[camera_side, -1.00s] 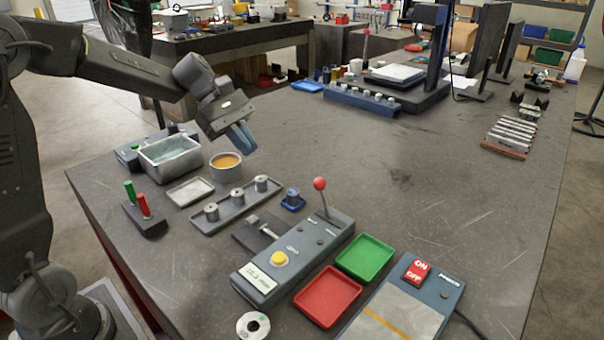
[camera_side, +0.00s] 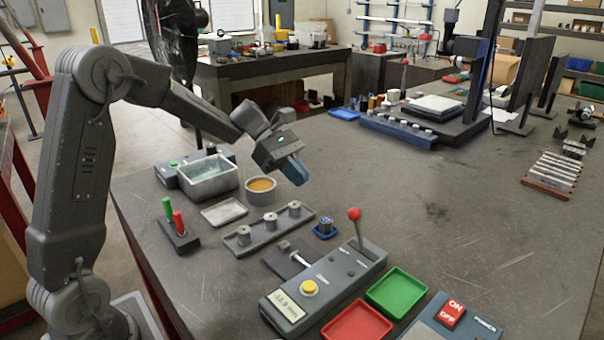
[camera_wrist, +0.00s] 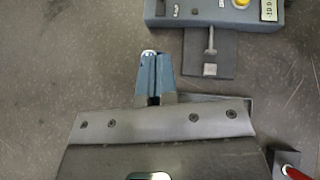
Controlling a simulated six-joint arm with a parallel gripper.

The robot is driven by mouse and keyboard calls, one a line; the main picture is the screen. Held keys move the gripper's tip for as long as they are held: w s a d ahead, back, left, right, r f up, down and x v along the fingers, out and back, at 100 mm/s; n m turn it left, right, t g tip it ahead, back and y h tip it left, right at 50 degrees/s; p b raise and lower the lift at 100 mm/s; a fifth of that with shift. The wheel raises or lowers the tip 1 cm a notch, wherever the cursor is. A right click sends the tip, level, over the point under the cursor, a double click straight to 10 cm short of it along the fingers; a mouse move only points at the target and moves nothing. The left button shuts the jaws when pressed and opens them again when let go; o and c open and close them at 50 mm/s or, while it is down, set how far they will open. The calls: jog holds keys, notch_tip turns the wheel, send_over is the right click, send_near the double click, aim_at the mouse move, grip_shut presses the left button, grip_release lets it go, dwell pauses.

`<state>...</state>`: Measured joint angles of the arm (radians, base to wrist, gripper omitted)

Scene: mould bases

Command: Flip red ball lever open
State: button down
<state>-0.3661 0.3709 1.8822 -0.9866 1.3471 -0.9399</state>
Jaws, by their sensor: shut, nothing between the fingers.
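The red ball (camera_side: 355,214) tops a thin lever on a blue-grey control box (camera_side: 340,277), which also has a yellow button (camera_side: 309,288). The lever stands nearly upright, leaning slightly left in the side view. Part of the box (camera_wrist: 205,14) shows at the top of the wrist view, but the ball is not in that view. My gripper (camera_side: 300,181) is shut and empty, above the table, behind and left of the lever and apart from it. Its blue fingers (camera_wrist: 154,57) are together in the wrist view.
A tray with several metal cylinders (camera_side: 268,228), a small blue holder (camera_side: 325,230) and an orange-filled cup (camera_side: 261,191) lie near my gripper. Green (camera_side: 397,291) and red (camera_side: 356,322) trays sit beside the box. The table's middle right is clear.

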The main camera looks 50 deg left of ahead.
aim_at(352, 210)
jog(key=d+f, duration=0.1)
jog(key=d, duration=0.2)
jog(key=w+d+f, duration=0.1)
jog(key=d, duration=0.2)
jog(key=d+f, duration=0.1)
jog(key=d, duration=0.2)
jog(key=shift+w+d, duration=0.2)
jog(key=shift+w, duration=0.15)
jog(key=d+y, duration=0.1)
jog(key=d+r+y, duration=0.2)
jog(key=y, duration=0.1)
jog(key=shift+d, duration=0.4)
jog(key=shift+d+r+m+y, duration=0.2)
jog(key=shift+d+m+y, duration=0.1)
jog(key=shift+d+y, duration=1.75)
